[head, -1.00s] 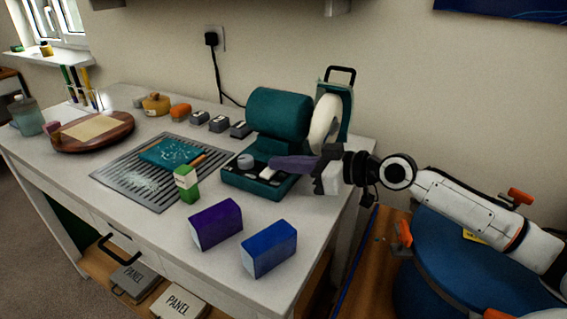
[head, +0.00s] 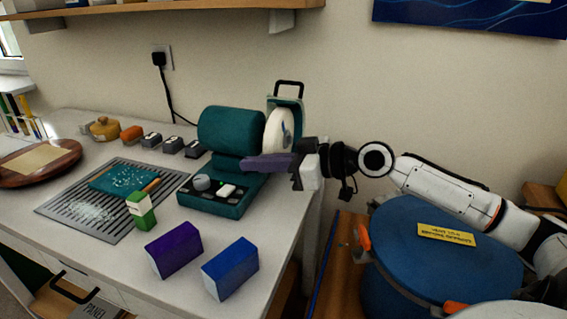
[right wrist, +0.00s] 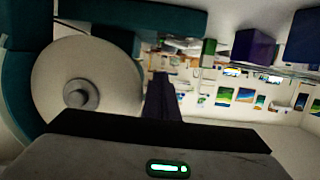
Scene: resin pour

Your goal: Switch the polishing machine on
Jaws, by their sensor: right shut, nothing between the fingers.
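The polishing machine (head: 231,130) is teal with a rounded housing and a white wheel (head: 277,132) on its right. Its low control box (head: 207,203) in front carries a grey round knob (head: 202,183) and a white switch piece (head: 227,190). The wheel also shows large in the right wrist view (right wrist: 85,85). My right gripper (head: 250,163) is shut and empty. Its long purple fingers point left, above and behind the switch piece, apart from it, and cover part of the machine's lower body. My left gripper is out of view.
A purple block (head: 174,250), a blue block (head: 230,269) and a green-white bottle (head: 140,210) stand in front of the machine. A grille (head: 60,205) with a teal panel lies left. A blue drum (head: 440,255) stands right of the bench. A shelf (head: 160,16) hangs above.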

